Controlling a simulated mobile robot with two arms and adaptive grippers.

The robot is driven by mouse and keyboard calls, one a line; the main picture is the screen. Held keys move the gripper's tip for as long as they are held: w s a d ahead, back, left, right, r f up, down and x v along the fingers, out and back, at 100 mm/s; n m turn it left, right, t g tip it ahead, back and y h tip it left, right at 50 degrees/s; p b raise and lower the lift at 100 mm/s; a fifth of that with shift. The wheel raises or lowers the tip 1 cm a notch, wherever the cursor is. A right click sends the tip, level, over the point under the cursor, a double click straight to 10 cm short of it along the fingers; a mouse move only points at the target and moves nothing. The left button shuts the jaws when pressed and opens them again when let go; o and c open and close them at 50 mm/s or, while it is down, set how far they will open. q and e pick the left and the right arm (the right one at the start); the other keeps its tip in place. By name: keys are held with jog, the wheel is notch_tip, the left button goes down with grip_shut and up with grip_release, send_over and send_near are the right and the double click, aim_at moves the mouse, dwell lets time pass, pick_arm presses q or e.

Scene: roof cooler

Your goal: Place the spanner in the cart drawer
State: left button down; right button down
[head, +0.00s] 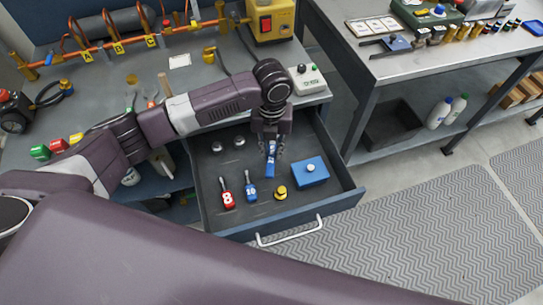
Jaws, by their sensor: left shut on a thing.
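My left gripper (272,150) points down inside the open cart drawer (210,187), towards its back right. It is shut on a spanner with a blue tag or grip (270,166), which hangs roughly upright below the fingers. Its lower end is low over the drawer floor; I cannot tell whether it touches. The upper part of the spanner is hidden by the fingers. The drawer is pulled out under the left bench, its handle (289,232) at the front. My right gripper is not in view.
In the drawer lie a red tool marked 8 (227,196), a blue one marked 10 (250,190), a yellow round piece (281,193) and a blue box (310,172), close right of the spanner. A control box (306,78) sits on the bench edge above.

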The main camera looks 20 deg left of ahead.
aim_at(271, 153)
pick_arm(q)
jog(key=shift+f, duration=2.05)
jog(key=shift+f, duration=0.15)
jog(key=c, duration=1.8)
grip_release()
jog(key=shift+w+r, duration=0.1)
jog(key=shift+r, duration=0.5)
notch_tip(271, 153, up, 11)
jog(key=shift+r, duration=0.1)
